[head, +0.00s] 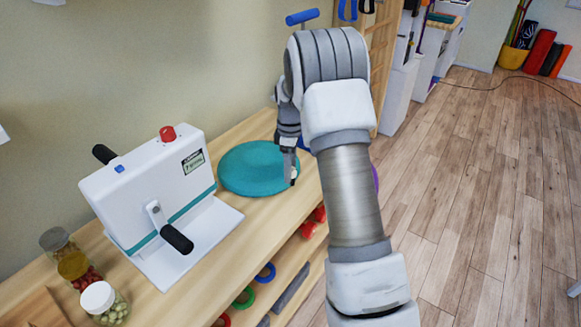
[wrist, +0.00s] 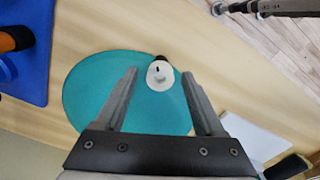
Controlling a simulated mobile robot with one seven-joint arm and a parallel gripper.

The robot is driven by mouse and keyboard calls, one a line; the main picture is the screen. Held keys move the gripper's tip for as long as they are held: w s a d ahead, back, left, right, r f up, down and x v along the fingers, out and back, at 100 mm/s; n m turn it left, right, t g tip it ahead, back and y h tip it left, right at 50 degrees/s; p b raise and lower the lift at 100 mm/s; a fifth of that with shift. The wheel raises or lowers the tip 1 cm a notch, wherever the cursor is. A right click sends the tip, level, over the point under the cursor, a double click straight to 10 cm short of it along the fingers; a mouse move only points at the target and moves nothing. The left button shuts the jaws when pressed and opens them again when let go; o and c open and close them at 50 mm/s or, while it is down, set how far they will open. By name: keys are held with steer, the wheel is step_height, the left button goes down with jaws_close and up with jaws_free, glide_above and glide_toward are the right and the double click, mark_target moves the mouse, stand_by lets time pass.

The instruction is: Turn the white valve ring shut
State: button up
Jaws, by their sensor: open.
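The white valve ring (wrist: 160,79) sits at the edge of a round teal cushion (wrist: 95,90) in the wrist view, with a small dark slot or mark in it and a dark bit just beyond it. My gripper (wrist: 160,73) is open, with one finger on each side of the ring and visible gaps between. I cannot tell how high the fingertips are above it. In the head view the teal cushion (head: 250,167) lies on the wooden bench top, and my gripper (head: 290,180) points down at its right edge. There the ring is mostly hidden by the gripper.
A white machine (head: 150,190) with black handles stands left of the cushion. Several jars (head: 98,298) stand at the bench's near left. A blue mat (wrist: 30,45) lies beside the cushion in the wrist view. Shelves below the bench hold colored rings.

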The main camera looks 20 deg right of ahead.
jaws_close()
steer(key=shift+m, duration=0.3)
steer(key=m+p, duration=0.1)
steer(key=m, duration=0.2)
steer(key=shift+m, duration=0.3)
steer(key=shift+m+p, duration=0.45)
steer(key=shift+m, duration=1.25)
jaws_free()
